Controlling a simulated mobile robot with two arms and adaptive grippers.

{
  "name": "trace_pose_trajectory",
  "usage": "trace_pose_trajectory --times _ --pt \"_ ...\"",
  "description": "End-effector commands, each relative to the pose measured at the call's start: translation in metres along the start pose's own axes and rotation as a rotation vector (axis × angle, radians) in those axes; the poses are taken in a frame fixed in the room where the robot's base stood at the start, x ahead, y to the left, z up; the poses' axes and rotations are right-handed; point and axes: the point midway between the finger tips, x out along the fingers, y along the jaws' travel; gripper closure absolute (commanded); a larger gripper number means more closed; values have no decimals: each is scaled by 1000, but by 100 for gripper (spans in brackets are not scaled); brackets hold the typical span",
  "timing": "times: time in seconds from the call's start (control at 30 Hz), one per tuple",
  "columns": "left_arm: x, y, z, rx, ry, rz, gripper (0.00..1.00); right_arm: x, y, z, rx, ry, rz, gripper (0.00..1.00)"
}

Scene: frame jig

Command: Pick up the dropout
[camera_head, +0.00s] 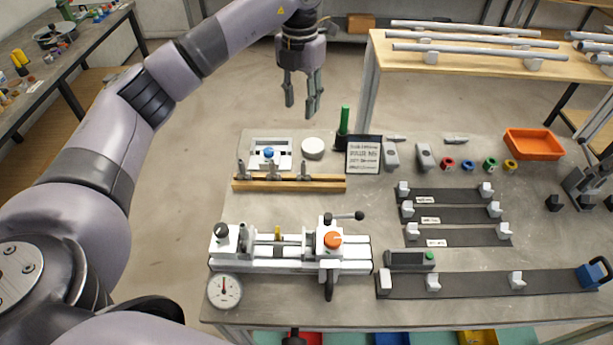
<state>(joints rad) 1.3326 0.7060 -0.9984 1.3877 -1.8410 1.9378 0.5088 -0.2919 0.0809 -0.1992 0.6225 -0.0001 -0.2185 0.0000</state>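My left gripper (301,104) hangs above the floor beyond the back edge of the workbench, pointing down. Its fingers are apart with nothing between them. Two small grey plates with rounded ends, a left one (391,156) and a right one (425,157), stand at the back middle of the bench. They look like dropouts, but I cannot tell for certain. The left gripper is well apart from both, farther back and to the left. My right gripper is not recognisable in this view.
The workbench (330,205) holds a white clamping jig (285,262), a dial gauge (224,291), dark strips with white supports (445,195), coloured rings and an orange tray (534,144). A green-topped post (344,125) and a sign (363,155) stand left of the plates. Tubes lie on a wooden table (400,70) behind.

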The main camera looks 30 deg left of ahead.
Motion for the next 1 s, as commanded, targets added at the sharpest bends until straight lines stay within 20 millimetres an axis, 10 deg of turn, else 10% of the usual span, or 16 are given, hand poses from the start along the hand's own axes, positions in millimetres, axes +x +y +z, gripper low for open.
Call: trace_pose_trajectory --times 0.3,1.0 --pt "40 0 0 0 0 0 63 38 -5 26 -1 -34 -5 54" --pt "155 -1 -1 0 2 -1 63 -4 -3 7 -1 -10 -4 54"
